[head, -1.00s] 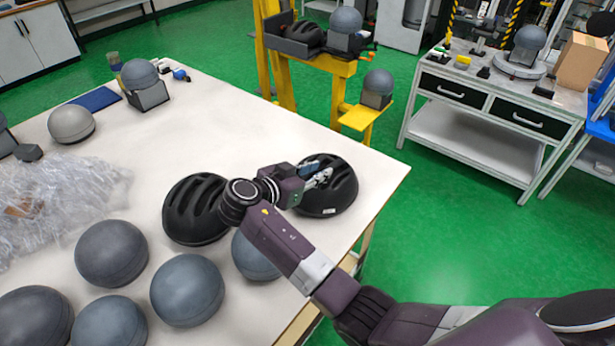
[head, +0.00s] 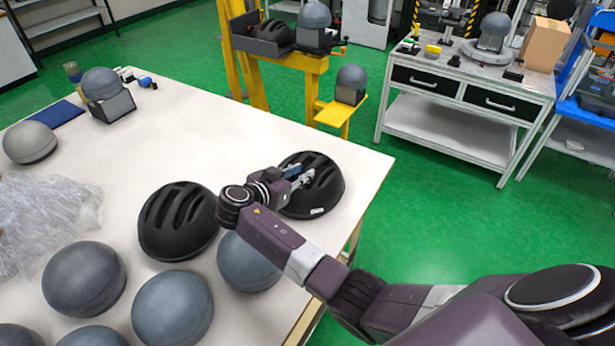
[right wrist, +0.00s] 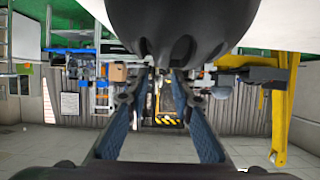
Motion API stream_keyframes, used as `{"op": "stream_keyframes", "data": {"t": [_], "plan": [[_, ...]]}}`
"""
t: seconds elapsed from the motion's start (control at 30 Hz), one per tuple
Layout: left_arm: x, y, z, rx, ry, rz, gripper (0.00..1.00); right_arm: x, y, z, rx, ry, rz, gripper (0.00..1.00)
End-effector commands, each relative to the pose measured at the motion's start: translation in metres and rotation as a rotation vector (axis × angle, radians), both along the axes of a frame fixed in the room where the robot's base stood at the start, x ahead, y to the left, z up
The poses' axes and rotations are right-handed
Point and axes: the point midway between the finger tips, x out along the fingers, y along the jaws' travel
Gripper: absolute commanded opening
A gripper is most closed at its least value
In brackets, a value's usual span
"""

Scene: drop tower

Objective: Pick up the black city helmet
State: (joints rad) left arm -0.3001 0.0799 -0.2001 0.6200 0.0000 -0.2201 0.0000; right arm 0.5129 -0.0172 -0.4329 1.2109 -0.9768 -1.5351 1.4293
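One black vented helmet (head: 325,202) sits on the right part of the white table (head: 240,128). A second, similar black helmet (head: 178,222) sits to its left. I cannot tell from looks which is the city helmet. My right gripper (head: 302,180) reaches in from the left over the right-hand helmet, its fingers across the vented shell. In the right wrist view its two blue-padded fingers (right wrist: 158,85) are spread apart, and a dark helmet shell (right wrist: 180,30) fills the top, close to the fingertips. Contact is not clear. My left gripper is not in view.
Several grey headforms (head: 84,279) crowd the table's near side, one (head: 248,262) close to my right arm. Crumpled clear plastic (head: 45,215) lies at left. Past the table stand a yellow tower (head: 240,50) with another black helmet (head: 277,33) and a metal workbench (head: 465,100).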

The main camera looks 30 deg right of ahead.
Motion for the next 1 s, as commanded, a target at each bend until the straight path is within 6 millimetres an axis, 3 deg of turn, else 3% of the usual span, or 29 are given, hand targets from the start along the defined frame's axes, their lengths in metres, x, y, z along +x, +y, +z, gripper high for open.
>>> {"op": "stream_keyframes", "data": {"t": [0.5, 0.8, 1.0], "plan": [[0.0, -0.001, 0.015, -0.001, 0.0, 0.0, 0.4, 0.026, -0.048, -0.022, 0.0, 0.0, 0.0, 0.22], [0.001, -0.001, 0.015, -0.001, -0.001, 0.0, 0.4, 0.028, -0.052, -0.025, 0.001, 0.0, 0.0, 0.22], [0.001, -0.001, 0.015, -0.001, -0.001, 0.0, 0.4, 0.028, -0.051, -0.025, 0.001, 0.0, 0.0, 0.02]]}}
